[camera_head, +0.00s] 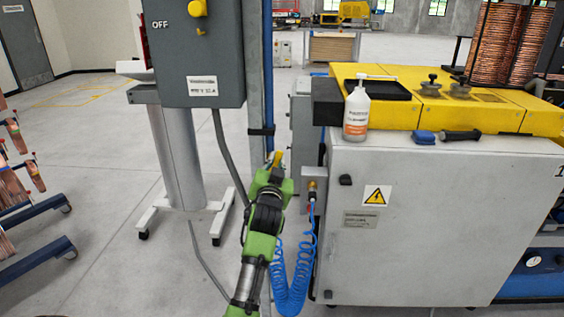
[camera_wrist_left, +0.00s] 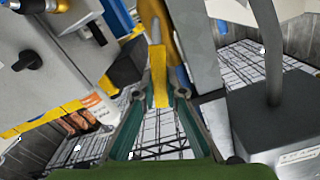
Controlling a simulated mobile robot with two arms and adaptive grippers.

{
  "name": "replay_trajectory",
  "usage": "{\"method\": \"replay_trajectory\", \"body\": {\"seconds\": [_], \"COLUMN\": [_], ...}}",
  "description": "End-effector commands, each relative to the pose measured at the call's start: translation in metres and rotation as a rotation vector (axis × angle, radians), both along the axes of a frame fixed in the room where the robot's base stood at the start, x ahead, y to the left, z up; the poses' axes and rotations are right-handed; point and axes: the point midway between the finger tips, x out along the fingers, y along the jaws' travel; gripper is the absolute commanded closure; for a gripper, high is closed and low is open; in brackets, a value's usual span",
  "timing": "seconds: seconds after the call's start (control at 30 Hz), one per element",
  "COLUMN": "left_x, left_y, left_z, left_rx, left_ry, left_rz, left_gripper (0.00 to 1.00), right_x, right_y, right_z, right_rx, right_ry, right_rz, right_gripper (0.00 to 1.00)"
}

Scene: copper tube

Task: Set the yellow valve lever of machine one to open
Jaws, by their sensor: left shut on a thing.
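The yellow valve lever (camera_head: 278,156) shows as a small yellow tip at the end of my left gripper (camera_head: 272,170), left of the white machine cabinet (camera_head: 405,215). In the left wrist view the lever (camera_wrist_left: 158,72) is a flat yellow bar coming down between the two green fingers. My left gripper (camera_wrist_left: 157,98) is shut on the lever near its lower end. The gripper hides most of the lever and valve in the head view. My right gripper is not in view.
A grey switch box (camera_head: 202,60) marked OFF hangs at upper left. A blue coiled hose (camera_head: 292,285) hangs beside my left arm from a fitting on the cabinet. A white pump bottle (camera_head: 357,112) stands on the cabinet's edge. Open floor (camera_head: 110,180) lies at left.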

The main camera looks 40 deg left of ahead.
Motion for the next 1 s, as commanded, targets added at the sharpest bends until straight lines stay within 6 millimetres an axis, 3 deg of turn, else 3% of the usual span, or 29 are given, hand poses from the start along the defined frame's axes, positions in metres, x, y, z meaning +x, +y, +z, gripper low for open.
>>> {"method": "replay_trajectory", "body": {"seconds": [0.43, 1.0], "left_x": [-0.011, -0.013], "left_y": [0.017, 0.021], "left_z": [0.004, 0.003], "left_rx": [-0.252, -0.318], "left_ry": [-0.151, -0.193], "left_rz": [0.001, 0.000], "left_gripper": [1.00, 1.00], "right_x": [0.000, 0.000], "right_y": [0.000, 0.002], "right_z": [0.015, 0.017], "right_rx": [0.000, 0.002], "right_ry": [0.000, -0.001], "right_rz": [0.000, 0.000], "right_gripper": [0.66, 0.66]}}
